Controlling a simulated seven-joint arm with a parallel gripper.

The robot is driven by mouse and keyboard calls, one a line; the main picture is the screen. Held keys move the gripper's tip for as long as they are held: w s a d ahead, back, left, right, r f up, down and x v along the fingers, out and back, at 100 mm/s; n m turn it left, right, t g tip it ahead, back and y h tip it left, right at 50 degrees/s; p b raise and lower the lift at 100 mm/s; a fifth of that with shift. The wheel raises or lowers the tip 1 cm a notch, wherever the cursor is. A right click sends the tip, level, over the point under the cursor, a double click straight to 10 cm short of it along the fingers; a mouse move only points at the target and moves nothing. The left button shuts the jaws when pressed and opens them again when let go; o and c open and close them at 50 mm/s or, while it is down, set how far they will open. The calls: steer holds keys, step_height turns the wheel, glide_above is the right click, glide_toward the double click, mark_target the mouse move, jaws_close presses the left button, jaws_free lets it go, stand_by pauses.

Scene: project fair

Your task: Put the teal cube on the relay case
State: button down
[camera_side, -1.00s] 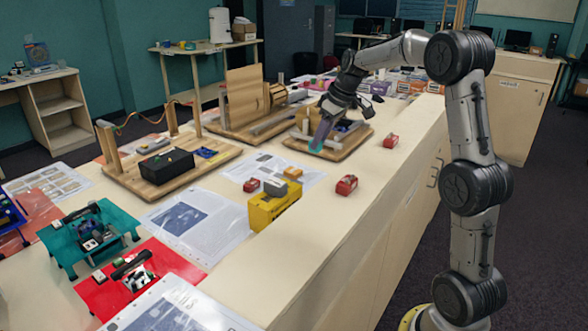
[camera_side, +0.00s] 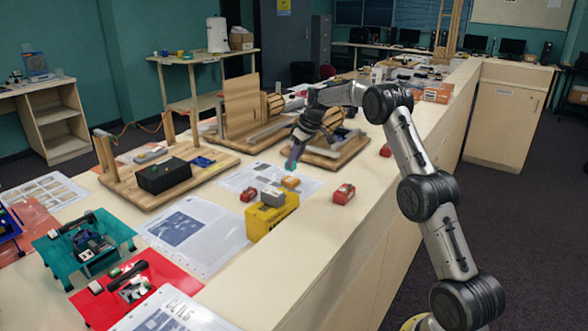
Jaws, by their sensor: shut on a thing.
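My gripper (camera_side: 294,151) points down and is shut on the teal cube (camera_side: 290,165), which is small and partly hidden by the fingers. The cube appears in the air above the table, near the orange block. Just in front of it in the picture is a yellow case (camera_side: 271,218) with a dark mark on its side and a grey block (camera_side: 272,196) at its top. A black box (camera_side: 164,176) lies on a wooden board to the left. No label shows which of these is the relay case.
A red block (camera_side: 249,195) and an orange block (camera_side: 290,182) are close by the yellow case. Another red block (camera_side: 344,193) stands to its right. A wooden board with an upright stand (camera_side: 165,196) is at the left. The pale tabletop (camera_side: 305,245) is clear at the front right.

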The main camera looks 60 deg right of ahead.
mark_target(295, 166)
steer(key=shift+w+f, duration=0.15)
steer(key=shift+f, duration=1.55)
steer(key=shift+f, duration=0.15)
steer(key=c, duration=0.5)
jaws_free()
steer(key=shift+c, duration=0.2)
